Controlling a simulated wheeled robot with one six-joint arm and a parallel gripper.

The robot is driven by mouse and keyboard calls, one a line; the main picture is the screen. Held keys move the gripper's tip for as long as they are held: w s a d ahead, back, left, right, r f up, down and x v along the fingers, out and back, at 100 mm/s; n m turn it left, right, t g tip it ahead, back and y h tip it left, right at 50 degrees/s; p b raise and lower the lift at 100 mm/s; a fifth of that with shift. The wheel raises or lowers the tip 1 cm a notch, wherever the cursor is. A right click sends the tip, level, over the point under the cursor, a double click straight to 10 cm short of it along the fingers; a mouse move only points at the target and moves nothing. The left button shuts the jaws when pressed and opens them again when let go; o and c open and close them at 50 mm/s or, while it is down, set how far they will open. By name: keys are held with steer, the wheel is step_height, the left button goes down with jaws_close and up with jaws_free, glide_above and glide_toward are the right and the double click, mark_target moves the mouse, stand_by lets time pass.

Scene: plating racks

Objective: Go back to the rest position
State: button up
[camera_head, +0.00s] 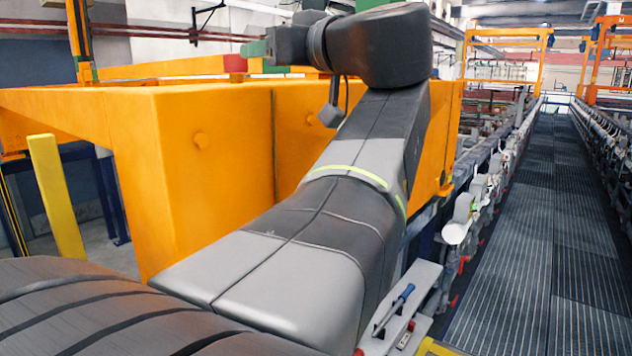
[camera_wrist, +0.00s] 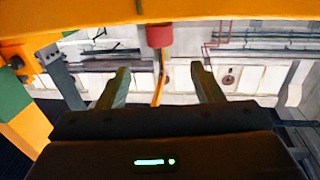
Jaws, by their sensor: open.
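My gripper (camera_wrist: 160,86) shows in the wrist view with its two fingers spread wide apart. It is open, and nothing is held between the fingers. Beyond the fingers are a red cylinder (camera_wrist: 159,36) under an orange beam (camera_wrist: 90,18) and a pale wall. In the head view my arm is folded up in front of a large orange frame (camera_head: 215,150). The gripper's fingers cannot be made out in that view.
A grated walkway (camera_head: 530,240) runs away on the right, with racks along both sides. A blue-handled screwdriver (camera_head: 395,308) lies on a grey ledge (camera_head: 425,278) at the lower middle. A yellow post (camera_head: 56,198) stands at the left.

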mark_target(236, 55)
steer(key=p+x, duration=0.1)
steer(key=x, duration=1.1)
steer(key=shift+a, duration=0.1)
